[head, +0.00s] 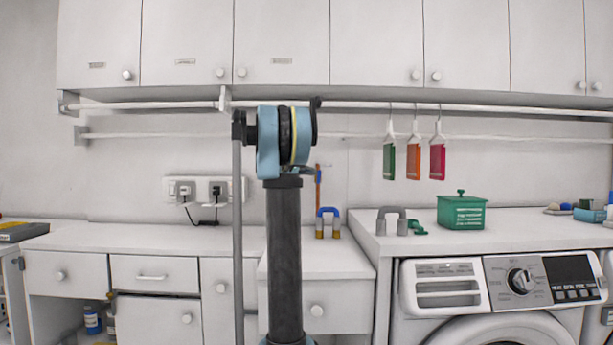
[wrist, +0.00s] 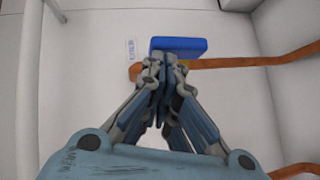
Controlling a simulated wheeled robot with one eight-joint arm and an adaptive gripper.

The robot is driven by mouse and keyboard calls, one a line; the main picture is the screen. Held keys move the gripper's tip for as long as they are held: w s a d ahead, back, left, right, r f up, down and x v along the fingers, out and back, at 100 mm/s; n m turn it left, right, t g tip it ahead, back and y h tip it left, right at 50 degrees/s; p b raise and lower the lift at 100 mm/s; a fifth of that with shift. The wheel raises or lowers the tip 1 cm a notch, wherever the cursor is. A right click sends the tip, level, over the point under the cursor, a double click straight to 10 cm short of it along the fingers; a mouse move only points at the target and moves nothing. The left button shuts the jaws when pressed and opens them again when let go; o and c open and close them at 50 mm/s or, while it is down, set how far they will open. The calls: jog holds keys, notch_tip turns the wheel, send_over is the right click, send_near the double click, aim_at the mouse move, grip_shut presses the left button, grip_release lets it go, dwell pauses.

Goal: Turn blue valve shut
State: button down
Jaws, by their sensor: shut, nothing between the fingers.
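In the wrist view the blue valve handle (wrist: 180,46) is a flat blue bar lying across the picture. It sits against an orange-brown pipe (wrist: 235,62) on a pale wall. My gripper (wrist: 165,68) is shut and empty, its fingertips just below the handle's left half in the picture. I cannot tell whether they touch the handle. The fingers cover part of the pipe.
A blue arched object (head: 328,212) with brass-coloured feet stands on the white counter. A grey arched object (head: 391,212) and a green lidded basket (head: 461,211) stand above the washing machine (head: 500,295). Coloured tags hang from the rail (head: 360,136). A second pipe (wrist: 293,170) shows at lower right.

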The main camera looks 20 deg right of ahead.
jog(key=shift+a, duration=0.1)
dwell(0.7)
jog(key=s+a+n+h, duration=0.1)
jog(key=s+a+h, duration=0.1)
jog(key=a, duration=1.1)
jog(key=s+d+x, duration=0.1)
jog(key=s+x, duration=0.1)
jog(key=x, duration=1.1)
jog(key=shift+s+f+n, duration=0.15)
jog(key=shift+n, duration=0.15)
jog(key=shift+a, duration=0.1)
